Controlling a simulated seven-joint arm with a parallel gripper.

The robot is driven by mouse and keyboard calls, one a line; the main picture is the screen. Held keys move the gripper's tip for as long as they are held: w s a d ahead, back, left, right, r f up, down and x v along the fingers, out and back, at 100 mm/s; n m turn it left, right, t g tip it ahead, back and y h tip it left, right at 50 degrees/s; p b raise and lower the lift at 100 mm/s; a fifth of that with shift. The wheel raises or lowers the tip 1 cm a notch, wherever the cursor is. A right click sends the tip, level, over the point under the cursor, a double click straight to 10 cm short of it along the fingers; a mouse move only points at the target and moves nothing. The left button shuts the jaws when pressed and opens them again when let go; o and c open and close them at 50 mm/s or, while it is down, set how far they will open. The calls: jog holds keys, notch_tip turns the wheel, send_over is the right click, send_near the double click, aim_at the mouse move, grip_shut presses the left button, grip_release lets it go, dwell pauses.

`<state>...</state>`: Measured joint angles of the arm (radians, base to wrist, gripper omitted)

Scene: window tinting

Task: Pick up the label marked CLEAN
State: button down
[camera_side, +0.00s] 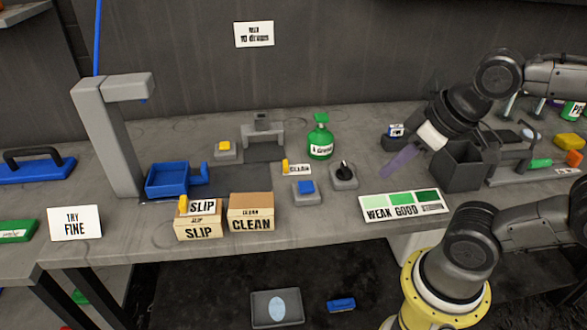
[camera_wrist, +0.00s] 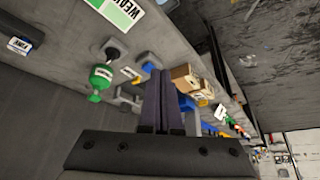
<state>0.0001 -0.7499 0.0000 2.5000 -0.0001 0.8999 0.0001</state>
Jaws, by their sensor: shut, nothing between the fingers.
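The label marked CLEAN (camera_side: 298,169) is a small white tag with a yellow tab. In the side view it stands on the bench in front of the green bottle (camera_side: 320,140). A small white tag that looks like it also shows in the wrist view (camera_wrist: 129,73), left of my fingertips, its text unreadable there. My gripper (camera_side: 387,174) is shut and empty, above the bench, right of the label and well apart from it. Its closed fingers also show in the wrist view (camera_wrist: 160,74). A similar SLIP label (camera_side: 203,206) stands at the box marked SLIP (camera_side: 199,229).
A box marked CLEAN (camera_side: 252,213) stands at the front edge. A blue button (camera_side: 306,187) and a black-knobbed switch (camera_side: 344,172) sit near the label. A WEAK/GOOD chart (camera_side: 404,206) and a dark open bin (camera_side: 463,168) lie right. A blue tray (camera_side: 168,180) is left.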

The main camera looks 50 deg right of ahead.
jog(key=c, duration=0.7)
grip_release()
jog(key=shift+c, duration=0.2)
